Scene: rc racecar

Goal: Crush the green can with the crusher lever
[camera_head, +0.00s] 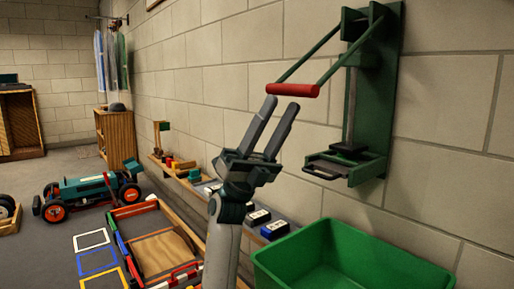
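The green can crusher (388,80) is fixed to the block wall at the upper right. Its lever (345,53) has two green arms and a red handle (293,90), and is angled out to the left. The press plate (349,148) sits low, just above the dark base tray (340,165). I cannot make out a green can in this view. My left gripper (281,102) points upward, its two fingers apart and empty. The fingertips appear just below the red handle; I cannot tell whether they touch it. My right gripper is not in view.
A green bin (345,238) stands below the crusher. A racecar (90,188), a sand-colored tray (165,252) and colored floor frames (97,261) lie left. Open floor extends at far left.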

